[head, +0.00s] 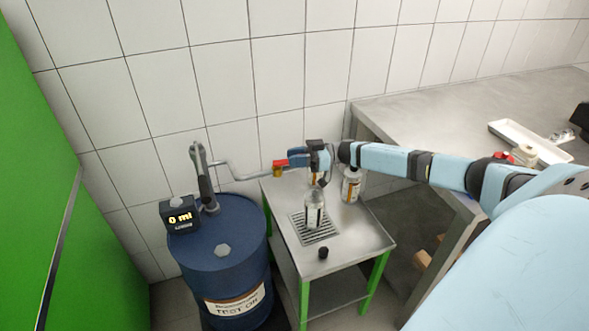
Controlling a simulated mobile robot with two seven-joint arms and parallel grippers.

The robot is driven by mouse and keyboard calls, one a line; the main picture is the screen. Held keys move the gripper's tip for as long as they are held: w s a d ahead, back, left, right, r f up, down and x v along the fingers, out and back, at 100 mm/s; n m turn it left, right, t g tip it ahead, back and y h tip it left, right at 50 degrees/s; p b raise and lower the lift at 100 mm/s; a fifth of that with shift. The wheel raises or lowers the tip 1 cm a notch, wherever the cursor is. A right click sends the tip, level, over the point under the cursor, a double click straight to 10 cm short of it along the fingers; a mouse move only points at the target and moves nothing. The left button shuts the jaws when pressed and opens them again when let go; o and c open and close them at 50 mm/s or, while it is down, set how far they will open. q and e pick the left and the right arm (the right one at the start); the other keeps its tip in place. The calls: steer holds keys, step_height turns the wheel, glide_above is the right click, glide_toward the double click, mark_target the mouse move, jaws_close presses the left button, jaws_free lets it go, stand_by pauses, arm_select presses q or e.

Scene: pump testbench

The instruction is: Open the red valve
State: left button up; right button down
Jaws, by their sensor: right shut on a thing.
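The red valve (280,163) sits at the end of a grey pipe (240,169) that comes from the pump (203,178) on the blue drum (218,262). A brass-coloured part shows just below the red handle. My right gripper (292,158) reaches in from the right and is shut on the red valve handle. Its fingers hide part of the handle. A clear bottle (314,209) stands upright on the drip grate of the small table, below and right of the valve. My left gripper is not in view.
A display box (180,215) on the drum reads 0 ml. Another bottle (351,185) stands on the small table (356,232), with a black cap (323,253) near its front. A grey workbench (440,110) with a white tray (530,141) is at the right. A green panel is at left.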

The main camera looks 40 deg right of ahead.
steer(key=shift+w+f+n+g, duration=0.1)
steer(key=shift+w+n+g, duration=0.05)
steer(key=shift+n+g, duration=0.15)
steer(key=shift+g+y+b, duration=0.4)
steer(key=shift+b, duration=0.1)
steer(key=shift+w, duration=0.1)
steer(key=c, duration=1.3)
jaws_free()
steer(key=shift+o, duration=1.3)
steer(key=shift+w+a, duration=0.1)
